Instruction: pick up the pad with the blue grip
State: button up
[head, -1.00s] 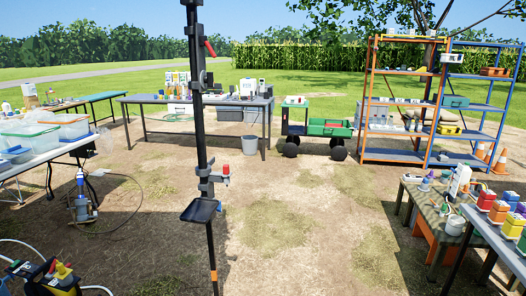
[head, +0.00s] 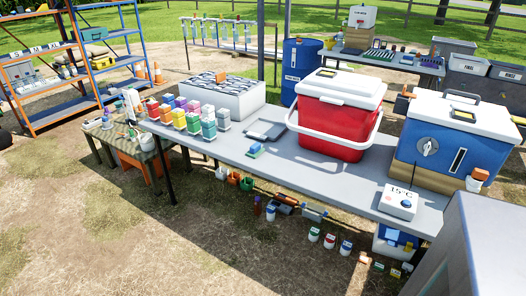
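A small pad-like block (head: 256,149) with blue and green-yellow parts lies flat on the long grey table (head: 235,150), in front of a dark shallow tray (head: 266,130). It is too small to tell if its blue part is a grip. My gripper is not in view.
On the table are coloured boxes (head: 192,122), a white rack box (head: 222,98), a red cooler (head: 338,115), a blue cooler (head: 458,142) and a white 15°C box (head: 398,203). Small jars (head: 330,241) stand below the front edge. The ground at left front is open.

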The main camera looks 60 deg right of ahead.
aim_at(255, 150)
jog(key=u, duration=0.8)
jog(key=k, duration=0.15)
jog(key=z, duration=2.9)
jog(key=k, duration=0.95)
jog(key=u, duration=0.15)
jog(key=i, duration=0.65)
